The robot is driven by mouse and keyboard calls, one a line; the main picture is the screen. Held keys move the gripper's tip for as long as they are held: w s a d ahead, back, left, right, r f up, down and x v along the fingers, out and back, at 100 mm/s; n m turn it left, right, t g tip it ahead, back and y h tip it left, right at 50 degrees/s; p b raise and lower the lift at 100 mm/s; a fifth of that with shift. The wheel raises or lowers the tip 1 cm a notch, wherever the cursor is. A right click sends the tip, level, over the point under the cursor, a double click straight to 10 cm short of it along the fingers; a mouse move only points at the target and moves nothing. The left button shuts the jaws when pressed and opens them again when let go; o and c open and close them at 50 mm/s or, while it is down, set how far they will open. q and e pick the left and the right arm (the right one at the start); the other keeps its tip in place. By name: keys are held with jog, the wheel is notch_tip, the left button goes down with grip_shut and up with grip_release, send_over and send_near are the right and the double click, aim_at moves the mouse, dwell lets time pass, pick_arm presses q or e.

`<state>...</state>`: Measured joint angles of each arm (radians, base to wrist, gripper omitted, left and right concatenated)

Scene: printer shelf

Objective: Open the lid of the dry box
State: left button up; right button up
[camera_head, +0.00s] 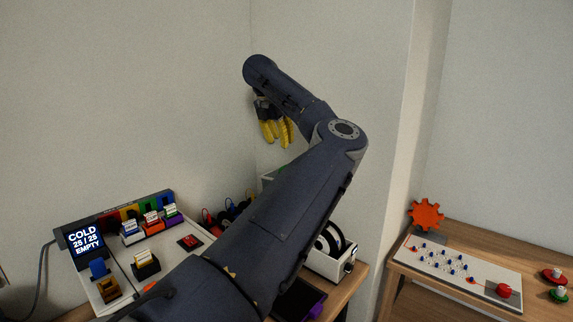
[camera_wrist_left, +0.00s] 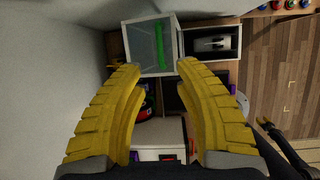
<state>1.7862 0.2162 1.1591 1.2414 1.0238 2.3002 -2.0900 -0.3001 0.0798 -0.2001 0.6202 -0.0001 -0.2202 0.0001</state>
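The dry box appears to be the pale box (camera_wrist_left: 137,68) with a clear top and a long green bar (camera_wrist_left: 160,45) at the top of the left wrist view. Its lid looks shut. In the head view my arm hides most of it; only a small green and pale part (camera_head: 270,178) shows behind the arm. My left gripper (camera_wrist_left: 160,66) has yellow fingers spread wide with nothing between them. In the head view this gripper (camera_head: 277,140) hangs fingers down, above the box and apart from it.
A white spool holder (camera_head: 335,262) stands right of my arm on the wooden shelf. A panel with a display (camera_head: 84,241) and coloured cartridges is at left. A board with a red button (camera_head: 504,290) and an orange gear (camera_head: 426,214) are at right. Walls stand close behind.

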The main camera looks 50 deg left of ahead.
pick_arm(q)
jog(key=x, duration=1)
jog(key=shift+w+f, duration=0.1)
jog(key=shift+f, duration=0.15)
grip_shut()
dwell(0.4)
